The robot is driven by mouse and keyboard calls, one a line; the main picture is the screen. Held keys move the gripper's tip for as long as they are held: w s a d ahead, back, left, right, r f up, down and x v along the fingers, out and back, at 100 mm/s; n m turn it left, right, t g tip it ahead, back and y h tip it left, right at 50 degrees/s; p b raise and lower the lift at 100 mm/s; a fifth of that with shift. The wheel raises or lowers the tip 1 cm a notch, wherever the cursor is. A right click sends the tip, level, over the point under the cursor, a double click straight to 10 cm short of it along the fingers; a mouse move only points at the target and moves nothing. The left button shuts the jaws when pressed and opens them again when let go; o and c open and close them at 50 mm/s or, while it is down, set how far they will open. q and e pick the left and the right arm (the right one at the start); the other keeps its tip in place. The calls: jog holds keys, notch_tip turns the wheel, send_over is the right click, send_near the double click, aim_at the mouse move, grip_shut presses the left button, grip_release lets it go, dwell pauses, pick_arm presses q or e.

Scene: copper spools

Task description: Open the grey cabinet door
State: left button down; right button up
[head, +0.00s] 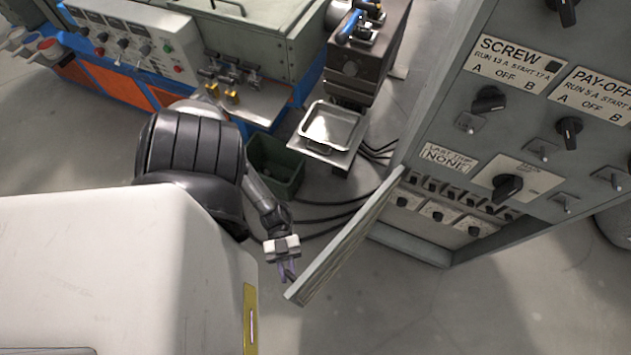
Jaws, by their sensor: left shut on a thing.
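The grey cabinet (440,247) stands at the right, with labelled switches on its upper panel. Its door (345,240) is swung well out from the front, seen nearly edge-on, and its free edge points to the lower left. Several small switches show in the opening behind it. My left gripper (288,270) is at the outer side of the door, near the free edge. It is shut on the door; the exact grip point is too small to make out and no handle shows. My right gripper is not in view.
A dark green bin (275,167) stands on the floor behind my left arm. A metal tray (334,126) sits on a low stand, with cables (330,214) on the floor nearby. A machine with a control panel (130,40) fills the back left. The floor below the door is clear.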

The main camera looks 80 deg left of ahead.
pick_arm(q)
jog(key=shift+s+a+f, duration=0.1)
jog(key=shift+a+f, duration=0.1)
jog(key=shift+a, duration=0.05)
jog(key=c, duration=1.1)
grip_release()
jog(key=shift+d+r, duration=0.1)
jog(key=shift+c, duration=0.2)
jog(key=s+a, duration=0.2)
jog(key=a, duration=1.1)
jog(key=shift+a+p, duration=0.3)
jog(key=shift+a, duration=0.1)
